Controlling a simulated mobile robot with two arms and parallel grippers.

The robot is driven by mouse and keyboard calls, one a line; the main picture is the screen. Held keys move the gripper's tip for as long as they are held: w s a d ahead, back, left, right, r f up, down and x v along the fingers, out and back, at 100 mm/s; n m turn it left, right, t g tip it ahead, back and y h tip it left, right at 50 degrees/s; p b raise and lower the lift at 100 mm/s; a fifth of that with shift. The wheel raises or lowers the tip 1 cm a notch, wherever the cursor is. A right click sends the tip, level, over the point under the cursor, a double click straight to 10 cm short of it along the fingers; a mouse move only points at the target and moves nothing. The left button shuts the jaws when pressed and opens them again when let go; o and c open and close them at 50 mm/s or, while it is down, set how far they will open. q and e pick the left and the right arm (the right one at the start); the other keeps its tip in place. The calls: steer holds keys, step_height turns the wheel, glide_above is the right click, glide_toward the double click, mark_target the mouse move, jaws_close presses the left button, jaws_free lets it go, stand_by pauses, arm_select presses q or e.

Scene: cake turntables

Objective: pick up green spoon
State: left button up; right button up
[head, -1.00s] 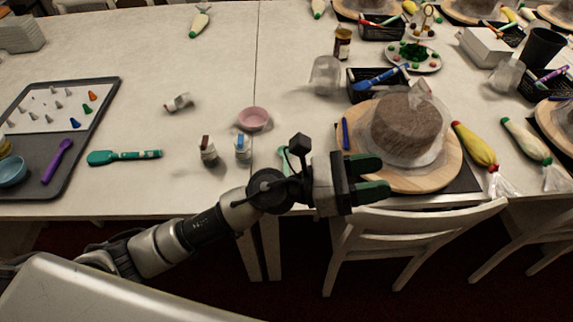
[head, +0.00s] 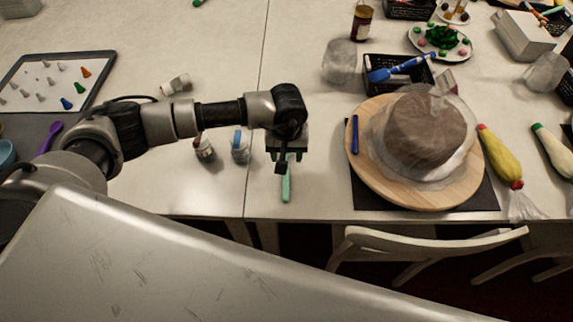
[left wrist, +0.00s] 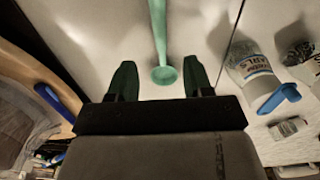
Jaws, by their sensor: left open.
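The green spoon (head: 287,184) lies on the white table near its front edge, partly hidden under my left gripper (head: 287,154) in the head view. In the left wrist view the spoon (left wrist: 159,38) runs up the picture, with its round end between the two dark green fingertips of my left gripper (left wrist: 160,78). The gripper is open, one finger on each side of the spoon, and neither finger visibly touches it. My right gripper is not in view.
Two small bottles (head: 240,147) stand just left of the spoon. A cake on a wooden turntable (head: 365,180) stands to the right, with a blue pen (head: 355,134) on it. A chair (head: 430,245) stands at the table's front edge.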

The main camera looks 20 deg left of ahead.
mark_target(285, 194)
arm_select(q)
steer(key=shift+w+f, duration=0.1)
steer(key=shift+f, duration=0.3)
steer(key=f, duration=0.1)
steer(key=f+p, duration=0.1)
steer(key=f, duration=0.3)
steer(key=shift+s+p, duration=0.25)
steer(key=shift+p, duration=0.05)
steer(key=shift+a+f, duration=0.1)
steer(key=shift+f, duration=0.05)
steer(key=shift+w, duration=0.1)
steer(key=shift+c, duration=0.9)
steer(key=c, duration=0.7)
jaws_close()
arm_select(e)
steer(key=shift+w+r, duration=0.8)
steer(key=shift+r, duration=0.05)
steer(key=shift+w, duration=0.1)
